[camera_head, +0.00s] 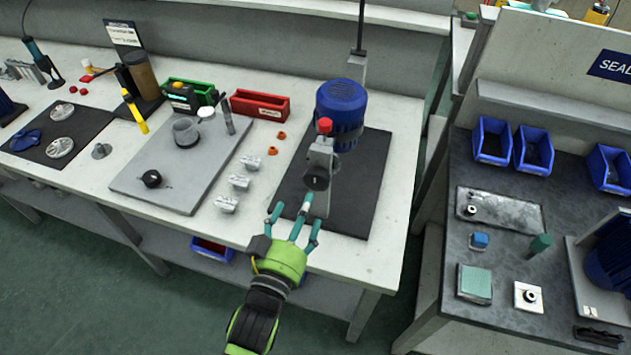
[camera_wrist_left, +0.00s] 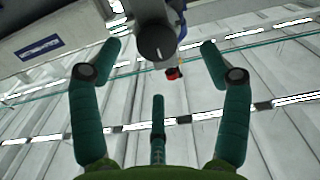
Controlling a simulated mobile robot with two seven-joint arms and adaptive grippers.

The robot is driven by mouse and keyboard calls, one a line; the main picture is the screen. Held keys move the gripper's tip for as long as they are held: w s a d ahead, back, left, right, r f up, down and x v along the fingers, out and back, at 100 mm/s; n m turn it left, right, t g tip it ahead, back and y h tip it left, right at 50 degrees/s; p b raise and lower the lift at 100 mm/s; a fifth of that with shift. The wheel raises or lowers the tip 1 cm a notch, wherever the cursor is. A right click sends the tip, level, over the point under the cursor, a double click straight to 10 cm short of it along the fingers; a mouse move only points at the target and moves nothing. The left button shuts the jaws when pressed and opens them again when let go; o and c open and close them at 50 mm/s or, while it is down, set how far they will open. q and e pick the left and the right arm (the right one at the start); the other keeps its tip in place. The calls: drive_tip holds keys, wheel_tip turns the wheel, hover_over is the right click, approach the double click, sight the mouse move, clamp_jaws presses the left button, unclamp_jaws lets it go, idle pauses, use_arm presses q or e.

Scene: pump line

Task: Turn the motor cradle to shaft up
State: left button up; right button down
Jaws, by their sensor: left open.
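The blue ribbed motor (camera_head: 342,103) sits in the motor cradle (camera_head: 320,158) on a dark mat at the right part of the bench. The cradle is a grey stand with a red knob on top and a dark round knob on its near face. I cannot make out the motor's shaft. My left gripper (camera_head: 296,214) is open and empty, just in front of the cradle, its teal fingers spread. In the left wrist view the cradle's dark round knob (camera_wrist_left: 156,42) shows ahead between the spread fingers, with the red knob (camera_wrist_left: 173,73) just below it. My right gripper is not in view.
Left of the dark mat (camera_head: 368,190) are several small metal blocks (camera_head: 238,182), orange rings and a grey plate (camera_head: 170,190). Red (camera_head: 260,105) and green bins stand behind. A gap separates this bench from the dark-topped one (camera_head: 510,255) at right.

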sight(315, 184)
use_arm(q)
drive_tip(key=x, duration=0.2)
drive_tip(key=p+x, duration=0.1)
drive_tip(key=x, duration=0.3)
drive_tip(key=shift+w+d+r+p, duration=0.2)
drive_tip(key=shift+d+r+p, duration=0.05)
drive_tip(key=shift+r+p, duration=0.1)
drive_tip(key=shift+w+d, duration=0.2)
drive_tip(key=shift+w, duration=0.05)
drive_tip(key=shift+f, duration=0.1)
clamp_jaws()
